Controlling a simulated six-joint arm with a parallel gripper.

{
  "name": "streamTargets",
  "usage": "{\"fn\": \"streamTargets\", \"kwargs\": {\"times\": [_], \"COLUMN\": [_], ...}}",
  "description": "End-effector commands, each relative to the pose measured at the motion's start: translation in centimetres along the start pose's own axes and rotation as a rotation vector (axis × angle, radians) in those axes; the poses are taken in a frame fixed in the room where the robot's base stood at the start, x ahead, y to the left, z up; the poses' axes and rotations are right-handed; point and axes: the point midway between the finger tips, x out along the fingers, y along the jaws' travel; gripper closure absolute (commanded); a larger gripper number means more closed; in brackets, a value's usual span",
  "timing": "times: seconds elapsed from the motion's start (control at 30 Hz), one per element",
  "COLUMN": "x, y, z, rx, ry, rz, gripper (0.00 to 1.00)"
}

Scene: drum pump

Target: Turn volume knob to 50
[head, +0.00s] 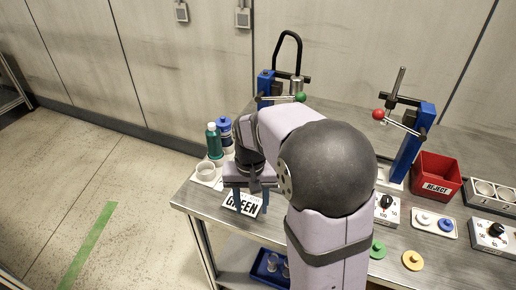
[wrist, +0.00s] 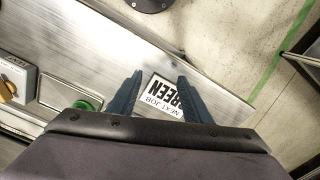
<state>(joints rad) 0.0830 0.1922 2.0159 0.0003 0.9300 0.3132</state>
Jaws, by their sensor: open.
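Two pale boxes with black knobs stand on the bench in the head view. One knob (head: 387,202) is right of my arm, its box partly hidden, with a scale where 50 and 100 show. The other knob (head: 496,230) is at the right edge. I cannot tell which is the volume knob; the pointer settings are too small to read. My gripper (head: 250,205) is open and empty above the GREEN card (head: 238,206), well left of both knobs. In the wrist view my gripper (wrist: 159,78) has its fingers apart over the card.
A red REJECT bin (head: 437,178) and a blue press with a red ball (head: 412,140) stand at the right. Green and yellow discs (head: 412,260) lie at the front.

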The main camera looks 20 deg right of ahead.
Motion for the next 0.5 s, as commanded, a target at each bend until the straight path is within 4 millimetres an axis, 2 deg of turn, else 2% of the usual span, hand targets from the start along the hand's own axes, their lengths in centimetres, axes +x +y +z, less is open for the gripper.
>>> {"fn": "streamTargets", "kwargs": {"times": [0.03,0.2,0.4,0.5], "x": [-1.8,-4.5,-6.1,-6.4], "y": [-0.1,0.0,0.8,1.2], "z": [-2.2,-8.8,-14.8,-16.7], "rx": [0.09,0.406,0.726,0.839], "ry": [-0.001,0.003,0.007,0.008], "rz": [-0.001,-0.007,-0.015,-0.018], "gripper": [0.55,0.55,0.55,0.55]}}
